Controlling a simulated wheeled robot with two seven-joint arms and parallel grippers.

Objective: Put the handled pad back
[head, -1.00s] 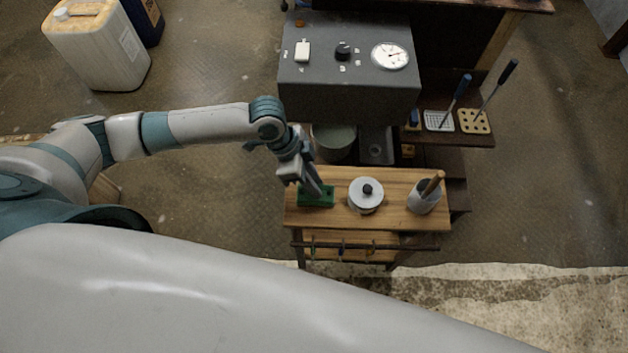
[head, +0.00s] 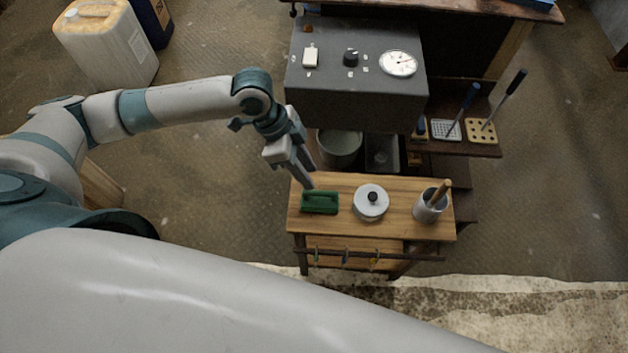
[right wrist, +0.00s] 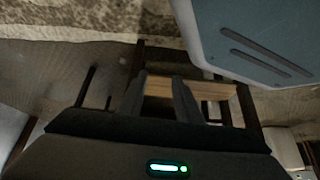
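The handled pad (head: 320,203) is a green block with a raised handle. It lies flat at the left end of the small wooden table (head: 340,225) in the head view. My left gripper (head: 309,184) points down just behind and above the pad, with its fingertips apart from it. Its fingers overlap in this view, so their gap cannot be told. My right gripper (right wrist: 160,78) shows in the right wrist view with its two fingers apart and nothing between them.
A white lidded pot (head: 371,203) and a grey cup (head: 430,207) with a wooden handle in it stand right of the pad. A grey box with a dial (head: 355,75) is behind the table. A side shelf (head: 470,148) holds long-handled tools.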

